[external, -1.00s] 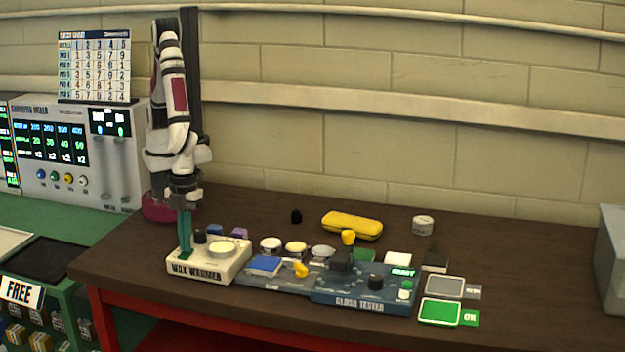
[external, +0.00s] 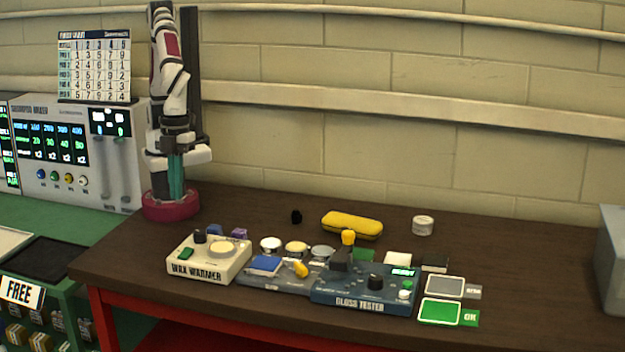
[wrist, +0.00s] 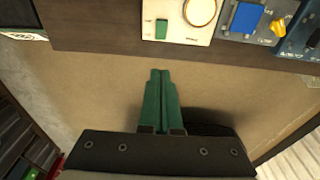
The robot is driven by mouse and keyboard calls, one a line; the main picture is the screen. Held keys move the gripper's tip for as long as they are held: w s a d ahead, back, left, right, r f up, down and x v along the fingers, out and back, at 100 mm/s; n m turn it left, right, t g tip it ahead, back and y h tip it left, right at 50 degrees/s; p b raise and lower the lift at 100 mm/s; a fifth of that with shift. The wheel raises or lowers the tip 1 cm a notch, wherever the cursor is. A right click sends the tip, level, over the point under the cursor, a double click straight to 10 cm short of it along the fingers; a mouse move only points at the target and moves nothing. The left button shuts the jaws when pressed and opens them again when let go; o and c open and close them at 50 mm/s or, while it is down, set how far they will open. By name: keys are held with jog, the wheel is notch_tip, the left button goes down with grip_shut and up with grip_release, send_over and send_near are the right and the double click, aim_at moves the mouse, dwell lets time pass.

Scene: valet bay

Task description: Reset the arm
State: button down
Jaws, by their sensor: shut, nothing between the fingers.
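My arm stands at the back left of the dark table, folded upright over its red base. My gripper (external: 176,196) points down in front of the base, with its green fingers together and nothing between them. In the wrist view my gripper (wrist: 160,75) shows its two green fingers side by side and touching. It is apart from the wax warmer (external: 208,260), which sits to its front right. The wax warmer also shows at the top of the wrist view (wrist: 176,36).
The gloss tester (external: 365,290) stands right of the wax warmer. A yellow case (external: 352,225), a round tin (external: 422,225) and a small black piece (external: 296,216) lie behind. A grey pad (external: 444,287) and a green pad (external: 439,312) lie at right. The shampoo mixer (external: 75,150) stands left.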

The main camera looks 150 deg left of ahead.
dwell(0.4)
jog(key=s+a+n+y, duration=0.1)
jog(key=s+a, duration=0.2)
jog(key=s, duration=0.5)
jog(key=s+a+r+n+y, duration=0.1)
jog(key=s+a, duration=0.3)
jog(key=s, duration=0.4)
jog(key=s+a+r+n+g, duration=0.1)
jog(key=s+a, duration=0.2)
jog(key=s, duration=0.5)
jog(key=shift+a+y, duration=0.2)
jog(key=shift+y, duration=0.2)
jog(key=c, duration=1.6)
grip_release()
